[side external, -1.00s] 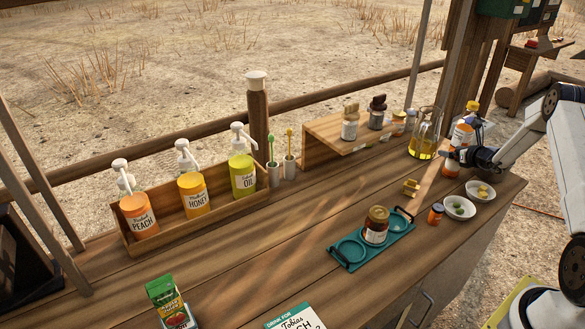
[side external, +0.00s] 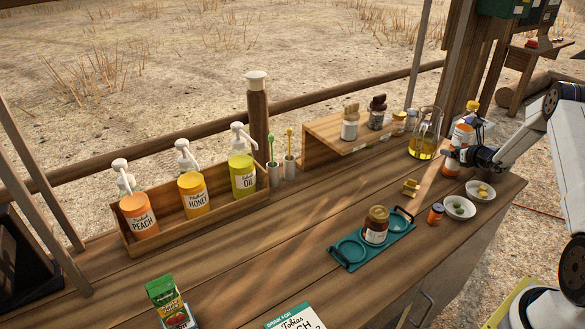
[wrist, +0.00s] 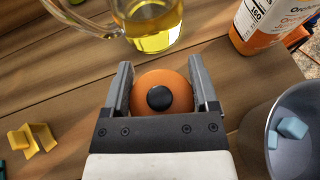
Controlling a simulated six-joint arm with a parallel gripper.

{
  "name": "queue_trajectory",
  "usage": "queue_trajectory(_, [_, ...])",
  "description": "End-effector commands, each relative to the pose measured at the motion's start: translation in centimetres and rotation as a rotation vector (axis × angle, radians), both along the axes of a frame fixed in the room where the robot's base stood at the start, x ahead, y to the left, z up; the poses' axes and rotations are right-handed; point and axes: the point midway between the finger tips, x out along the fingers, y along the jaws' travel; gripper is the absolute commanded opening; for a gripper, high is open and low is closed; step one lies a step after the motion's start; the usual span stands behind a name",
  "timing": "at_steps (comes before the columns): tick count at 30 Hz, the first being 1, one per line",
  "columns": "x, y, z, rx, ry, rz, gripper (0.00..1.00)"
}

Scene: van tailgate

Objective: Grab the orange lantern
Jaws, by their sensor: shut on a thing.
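The orange lantern (wrist: 158,84) shows in the wrist view as a round orange top with a black knob, between the two fingers. In the side view a part of it (side external: 451,168) shows below my gripper (side external: 456,155), near the right end of the wooden counter. My gripper (wrist: 160,88) is shut on the lantern, one finger on each side. The lantern's lower part is hidden in the wrist view. It looks upright and close to the counter; I cannot tell whether it touches.
A glass jug of yellow liquid (side external: 424,143) stands just beyond the lantern. A labelled orange bottle (wrist: 262,22) and a grey bucket with blue cubes (wrist: 268,155) stand close on the right. A brass piece (side external: 410,187) and small bowls (side external: 459,208) lie nearer the front.

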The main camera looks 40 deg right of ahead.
Motion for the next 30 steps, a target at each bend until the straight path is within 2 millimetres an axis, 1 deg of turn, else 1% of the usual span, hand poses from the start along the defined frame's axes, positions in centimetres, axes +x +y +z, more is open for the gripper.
queue_trajectory(7, [0.0,-0.1,1.7,-0.002,-0.003,-0.001,0.09])
queue_trajectory(11, [0.0,-0.1,3.2,-0.003,-0.003,0.000,0.09])
queue_trajectory(17, [-1.3,1.1,5.1,-0.002,-0.002,-0.001,0.09])
queue_trajectory(27, [-4.0,3.3,9.2,-0.003,-0.002,0.000,0.09])
queue_trajectory(30, [-5.2,4.3,9.8,-0.001,-0.001,-0.002,0.09])
